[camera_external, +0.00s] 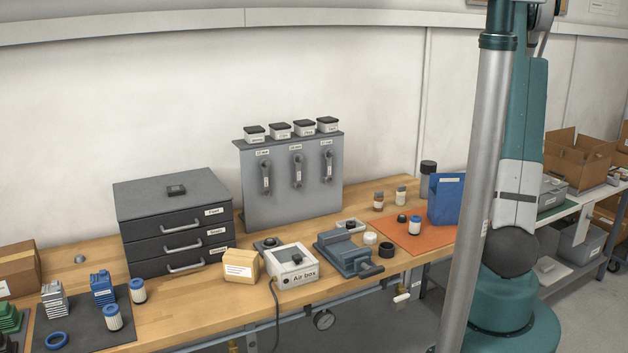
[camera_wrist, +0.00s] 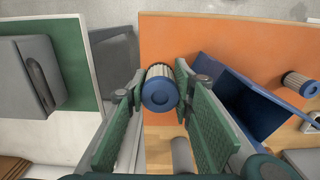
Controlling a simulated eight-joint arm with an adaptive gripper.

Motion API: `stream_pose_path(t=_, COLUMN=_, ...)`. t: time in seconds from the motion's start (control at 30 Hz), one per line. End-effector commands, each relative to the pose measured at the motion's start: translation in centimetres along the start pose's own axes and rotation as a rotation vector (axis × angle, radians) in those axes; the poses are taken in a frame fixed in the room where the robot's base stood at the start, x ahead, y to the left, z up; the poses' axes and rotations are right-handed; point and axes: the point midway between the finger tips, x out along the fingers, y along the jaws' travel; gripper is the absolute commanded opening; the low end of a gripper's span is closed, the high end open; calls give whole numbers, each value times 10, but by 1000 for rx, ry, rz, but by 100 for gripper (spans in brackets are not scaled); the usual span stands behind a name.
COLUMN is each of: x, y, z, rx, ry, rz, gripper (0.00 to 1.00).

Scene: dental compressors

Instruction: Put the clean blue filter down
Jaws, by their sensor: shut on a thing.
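In the wrist view my gripper (camera_wrist: 162,92) is shut on a blue-capped filter (camera_wrist: 160,93) with pale pleated sides, its blue ring end towards the camera. Behind it lies the orange mat (camera_wrist: 210,38), whose near edge shows below the filter; I cannot tell the height above it. A blue open holder (camera_wrist: 250,100) lies between, also seen in the external view (camera_external: 447,199). My gripper and the held filter do not show in the external view.
In the wrist view a grey box (camera_wrist: 32,75) on a green mat (camera_wrist: 75,60) is at left, across a gap. A grey cylinder (camera_wrist: 182,155) stands near the bottom. The external view shows a vise (camera_external: 345,253), air box (camera_external: 293,267) and drawers (camera_external: 175,225) along the bench.

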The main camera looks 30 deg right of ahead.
Motion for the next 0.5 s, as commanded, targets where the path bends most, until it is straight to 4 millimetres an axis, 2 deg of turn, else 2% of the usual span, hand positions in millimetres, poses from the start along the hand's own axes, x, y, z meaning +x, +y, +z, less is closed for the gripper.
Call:
stream_pose_path(t=0.27, x=11, y=0, z=0, rx=0, ry=0, rz=0, gripper=14)
stream_pose_path(t=0.5, x=43, y=0, z=0, rx=0, ry=0, rz=0, gripper=14)
